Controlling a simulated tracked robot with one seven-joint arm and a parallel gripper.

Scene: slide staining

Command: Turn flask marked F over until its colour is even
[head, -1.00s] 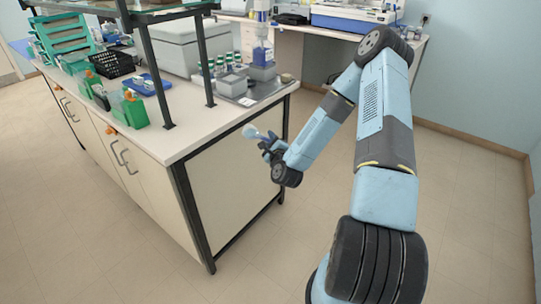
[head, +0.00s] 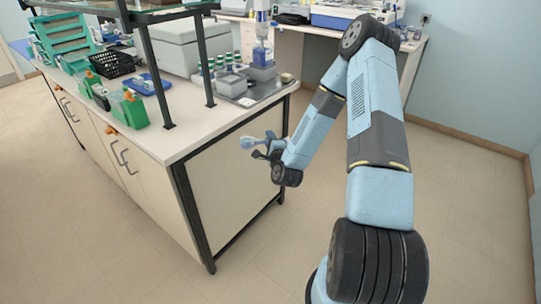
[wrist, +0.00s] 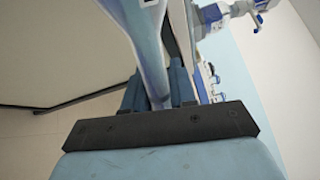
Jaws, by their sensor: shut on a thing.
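A clear, pale blue-tinted flask (head: 247,143) is held out in front of the bench's end panel in the head view. Its wide end points left and it lies nearly on its side. My gripper (head: 268,148) is shut on its narrow part. In the wrist view the flask (wrist: 143,35) rises between the two dark blue fingers of my gripper (wrist: 158,90), its narrow part between them. No letter F can be read on it, and the evenness of its colour cannot be told.
The bench (head: 200,131) stands close behind and left of the flask. On it are a grey tray (head: 270,90) with a blue-and-white device (head: 262,70), several green-capped bottles and a black basket (head: 112,66). The floor in front is clear.

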